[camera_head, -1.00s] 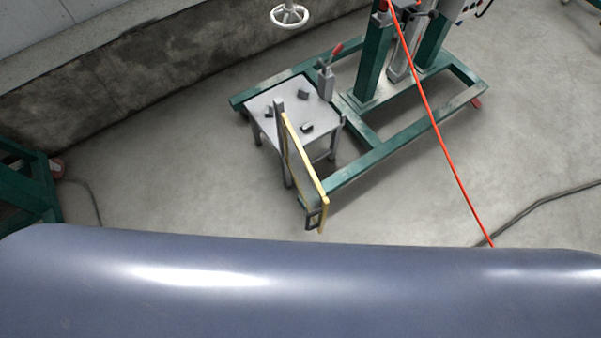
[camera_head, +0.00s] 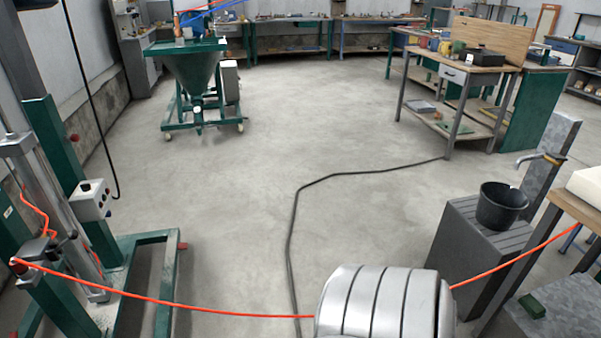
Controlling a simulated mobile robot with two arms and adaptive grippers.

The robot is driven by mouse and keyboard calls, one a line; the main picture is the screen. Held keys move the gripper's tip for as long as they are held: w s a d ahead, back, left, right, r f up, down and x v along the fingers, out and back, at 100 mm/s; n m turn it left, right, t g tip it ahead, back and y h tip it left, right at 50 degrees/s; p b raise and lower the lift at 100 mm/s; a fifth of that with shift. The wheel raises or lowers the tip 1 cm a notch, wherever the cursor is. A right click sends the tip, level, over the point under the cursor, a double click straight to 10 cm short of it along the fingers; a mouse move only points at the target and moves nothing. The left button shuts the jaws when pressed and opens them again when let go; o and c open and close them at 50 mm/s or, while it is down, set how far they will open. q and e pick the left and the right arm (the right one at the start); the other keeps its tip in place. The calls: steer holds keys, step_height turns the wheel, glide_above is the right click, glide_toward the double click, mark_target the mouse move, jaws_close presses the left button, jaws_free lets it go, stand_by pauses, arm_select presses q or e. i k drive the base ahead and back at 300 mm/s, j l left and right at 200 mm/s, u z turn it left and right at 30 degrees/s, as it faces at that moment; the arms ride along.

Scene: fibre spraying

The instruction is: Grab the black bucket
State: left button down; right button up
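The black bucket (camera_head: 500,207) stands upright on a dark grey slatted stand (camera_head: 463,245) at the right, under a tap (camera_head: 533,157). Its open top faces up and nothing touches it. Neither of my grippers shows in the head view, so I cannot see how they are set.
An orange hose (camera_head: 150,299) stretches across the front, and a dark cable (camera_head: 293,240) lies on the floor. A green machine frame (camera_head: 155,240) stands at left, a green hopper (camera_head: 195,75) farther back. Workbenches (camera_head: 470,70) stand at back right.

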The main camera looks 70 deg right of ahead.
mark_target(498, 208)
steer(key=z, duration=3.5)
steer(key=i+j, duration=0.55)
steer(key=i+j+z, duration=0.1)
steer(key=i+j, duration=0.4)
steer(key=j, duration=0.25)
